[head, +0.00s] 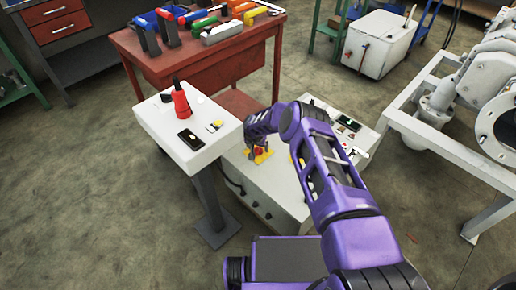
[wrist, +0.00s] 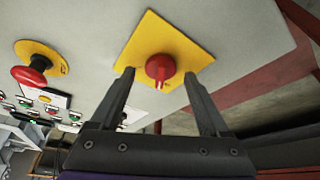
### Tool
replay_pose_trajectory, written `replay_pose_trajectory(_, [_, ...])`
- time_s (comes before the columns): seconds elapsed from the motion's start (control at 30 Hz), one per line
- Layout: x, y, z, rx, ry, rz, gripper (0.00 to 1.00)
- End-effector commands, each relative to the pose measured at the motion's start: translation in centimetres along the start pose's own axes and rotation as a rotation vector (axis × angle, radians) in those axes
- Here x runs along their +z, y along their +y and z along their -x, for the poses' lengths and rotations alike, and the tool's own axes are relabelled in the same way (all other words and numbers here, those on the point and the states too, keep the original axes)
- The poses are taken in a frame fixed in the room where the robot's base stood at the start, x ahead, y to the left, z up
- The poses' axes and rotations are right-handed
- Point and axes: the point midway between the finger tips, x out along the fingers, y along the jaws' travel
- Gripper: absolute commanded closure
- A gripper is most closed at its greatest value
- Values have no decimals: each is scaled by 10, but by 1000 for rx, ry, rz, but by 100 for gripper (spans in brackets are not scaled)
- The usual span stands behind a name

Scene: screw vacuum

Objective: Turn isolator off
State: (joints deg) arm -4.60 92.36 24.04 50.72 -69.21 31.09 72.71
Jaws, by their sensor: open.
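The isolator is a red rotary knob (wrist: 160,68) on a square yellow plate (wrist: 150,32), fixed to a pale panel. Its narrow grip points toward the bottom of the wrist view. My gripper (wrist: 159,78) is open, with one dark finger on each side of the knob and gaps between them. I cannot tell how deep the fingertips are relative to the knob. In the head view the yellow plate (head: 264,155) shows on the pale cabinet just below the end of my arm, which partly hides it.
A red mushroom button (wrist: 32,75) on a yellow disc and several small buttons sit left on the panel. A white stand (head: 185,150) holding a red tool (head: 180,100) is left of my arm. A red bench (head: 205,65) is behind; a grey machine frame (head: 450,150) stands right.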

Motion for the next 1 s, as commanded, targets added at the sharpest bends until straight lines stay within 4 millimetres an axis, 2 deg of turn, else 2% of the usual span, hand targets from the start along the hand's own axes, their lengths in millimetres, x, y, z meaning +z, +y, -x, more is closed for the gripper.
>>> replay_pose_trajectory(0.07, [0,0,0,0,0,0,21])
replay_pose_trajectory(0.5, [0,0,0,0,0,0,100])
replay_pose_trajectory(0.67, [0,0,0,-6,-1,15,100])
replay_pose_trajectory(1.0, [0,1,0,-89,-2,210,100])
